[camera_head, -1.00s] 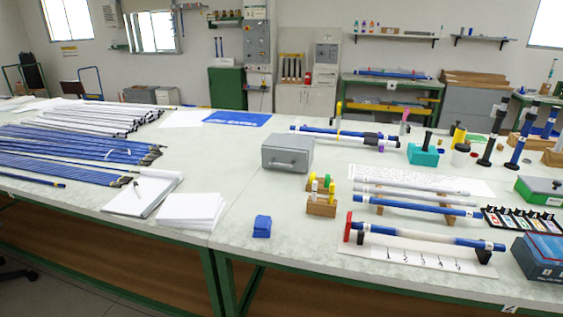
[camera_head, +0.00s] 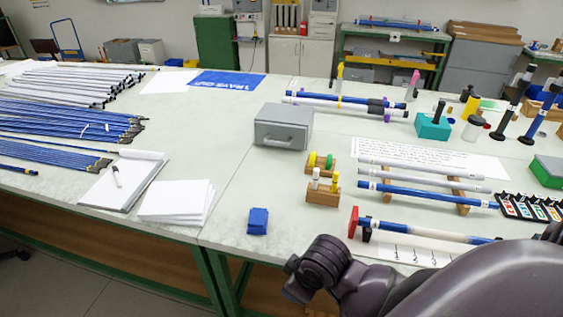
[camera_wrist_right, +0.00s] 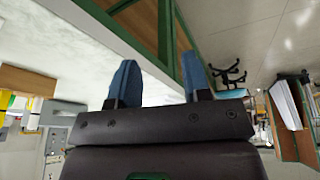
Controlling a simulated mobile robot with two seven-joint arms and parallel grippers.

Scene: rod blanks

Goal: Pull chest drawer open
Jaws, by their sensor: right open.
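A small grey chest (camera_head: 283,126) stands on the white table, left of the rod rack. Its front, with a small handle, faces me, and its drawer looks shut. My right gripper (camera_wrist_right: 159,82) shows in the right wrist view with its two blue fingers apart and nothing between them. Behind the fingers are the table's edge and green frame. My right arm comes in at the lower right of the head view, well in front of the chest; its fingers cannot be made out there. My left gripper is not in view.
Yellow and green pieces in wooden blocks (camera_head: 323,186) stand right of the chest. A blue stack (camera_head: 258,221) and white papers (camera_head: 176,202) lie nearer me. Blue and white rods (camera_head: 420,192) lie on a rack at right. Table between chest and blue stack is clear.

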